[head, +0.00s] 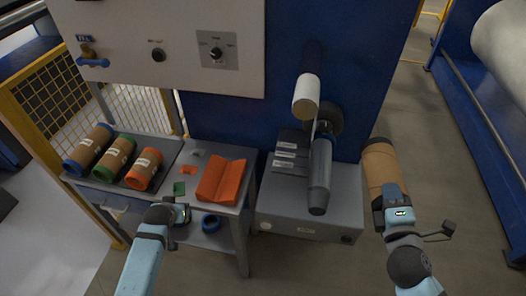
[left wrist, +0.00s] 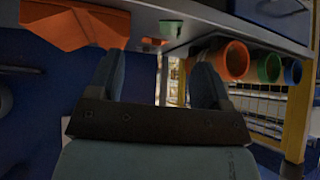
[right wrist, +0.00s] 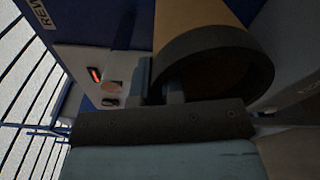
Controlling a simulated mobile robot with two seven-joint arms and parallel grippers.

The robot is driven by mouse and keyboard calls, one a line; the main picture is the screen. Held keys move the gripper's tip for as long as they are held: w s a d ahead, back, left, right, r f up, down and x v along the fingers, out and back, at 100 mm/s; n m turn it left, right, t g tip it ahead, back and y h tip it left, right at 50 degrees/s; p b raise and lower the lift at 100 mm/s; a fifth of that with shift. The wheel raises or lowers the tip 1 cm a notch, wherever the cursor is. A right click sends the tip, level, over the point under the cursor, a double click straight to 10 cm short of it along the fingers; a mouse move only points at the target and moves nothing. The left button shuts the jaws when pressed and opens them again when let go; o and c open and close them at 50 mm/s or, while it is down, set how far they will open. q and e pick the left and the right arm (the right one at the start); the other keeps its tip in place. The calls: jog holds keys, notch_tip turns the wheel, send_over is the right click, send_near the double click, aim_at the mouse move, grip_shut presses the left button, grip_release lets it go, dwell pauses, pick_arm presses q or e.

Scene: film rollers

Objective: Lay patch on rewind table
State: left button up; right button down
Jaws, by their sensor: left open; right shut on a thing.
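No piece can be identified for certain as the patch; small green (head: 179,188), orange (head: 188,170) and grey (head: 198,152) pieces lie on the grey table (head: 225,207), left of an orange V-shaped cradle (head: 221,180). I cannot tell which surface is the rewind table. My left gripper (head: 182,213) is open and empty by the table's front edge. The roll's dark end (right wrist: 218,55) shows in the right wrist view.
Blue-ended (head: 88,148), green-ended (head: 115,157) and orange-ended (head: 143,168) brown rolls lie on a dark tray at the left.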

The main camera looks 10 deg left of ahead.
pick_arm(q)
jog(key=s+d+r+m+t+h, duration=0.1)
jog(key=s+d+m+h, duration=0.1)
jog(key=s+d, duration=0.4)
jog(key=s+d+m+t+h, duration=0.1)
jog(key=s+d, duration=0.6)
jog(key=s, duration=0.8)
jog(key=shift+s+d+r+m+t+h, duration=0.25)
jog(key=shift+r+m+t+h, duration=0.2)
jog(key=shift+h, duration=0.25)
